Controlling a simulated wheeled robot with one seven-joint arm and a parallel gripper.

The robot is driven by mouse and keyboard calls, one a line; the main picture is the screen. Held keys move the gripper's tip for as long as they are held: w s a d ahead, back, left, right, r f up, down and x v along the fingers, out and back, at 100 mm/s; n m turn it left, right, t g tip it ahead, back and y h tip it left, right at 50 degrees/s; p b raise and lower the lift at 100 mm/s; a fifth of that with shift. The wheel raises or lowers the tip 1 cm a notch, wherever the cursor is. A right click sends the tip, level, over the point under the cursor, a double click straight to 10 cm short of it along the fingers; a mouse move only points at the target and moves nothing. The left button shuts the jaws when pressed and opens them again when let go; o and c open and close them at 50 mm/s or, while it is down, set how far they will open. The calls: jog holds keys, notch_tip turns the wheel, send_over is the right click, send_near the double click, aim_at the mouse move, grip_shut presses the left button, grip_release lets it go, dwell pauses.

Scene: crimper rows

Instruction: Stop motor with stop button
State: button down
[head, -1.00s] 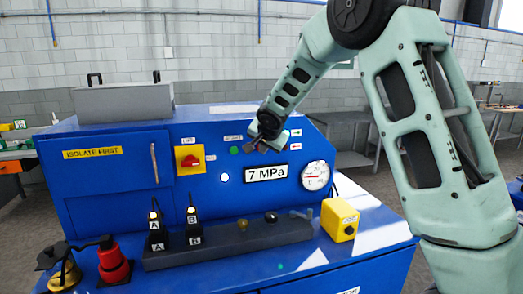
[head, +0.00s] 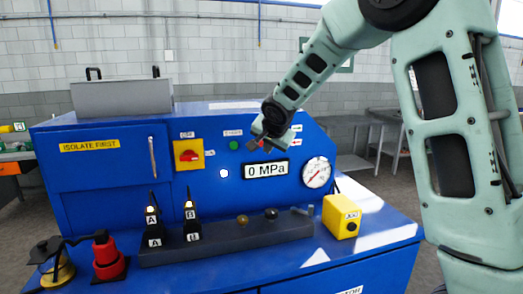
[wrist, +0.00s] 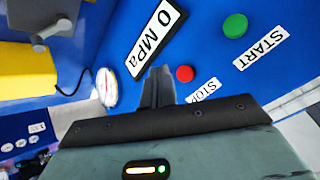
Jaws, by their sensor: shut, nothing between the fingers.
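The red stop button (wrist: 185,73) is on the blue panel in the wrist view, beside a label reading STOP (wrist: 203,91). The green start button (wrist: 235,25) is above it, with a START label (wrist: 262,48). My gripper's fingers (wrist: 158,84) are shut and empty, just left of the red button in the wrist picture. I cannot tell whether they touch the panel. The display (head: 266,170) reads 0 MPa.
A round gauge (head: 316,172) and a yellow box (head: 340,216) are to the right. A red switch on a yellow plate (head: 188,155) and a white lamp (head: 224,173) are left of the display. Two labelled black plugs (head: 193,224) stand on the dark rail below.

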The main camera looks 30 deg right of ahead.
jog(key=shift+s+a+b, duration=0.15)
jog(key=shift+s+b, duration=0.15)
jog(key=shift+s, duration=0.25)
jog(key=shift+s+a+b, duration=0.15)
jog(key=shift+s+b, duration=0.1)
jog(key=shift+s, duration=0.25)
jog(key=s+a+f+n+g+y+b, duration=0.2)
jog(key=s+a+f+n, duration=0.3)
jog(key=s+a, duration=0.45)
jog(key=s+a+f+n+g+y+b, duration=0.15)
jog(key=s+a+f+n, duration=0.45)
jog(key=a, duration=0.7)
jog(key=s+a+f+n+g, duration=0.1)
jog(key=s+a+f+n, duration=0.1)
jog(key=s, duration=0.5)
jog(key=s+a+f+n+g+b, duration=0.1)
jog(key=s+f+n+g, duration=0.1)
jog(key=s, duration=0.5)
jog(key=s+a+f+n+g, duration=0.1)
jog(key=s+n, duration=0.3)
jog(key=s, duration=0.4)
jog(key=shift+a+f+n+g, duration=0.35)
jog(key=shift+a+f, duration=0.2)
jog(key=shift+a, duration=0.3)
jog(key=shift+w, duration=0.1)
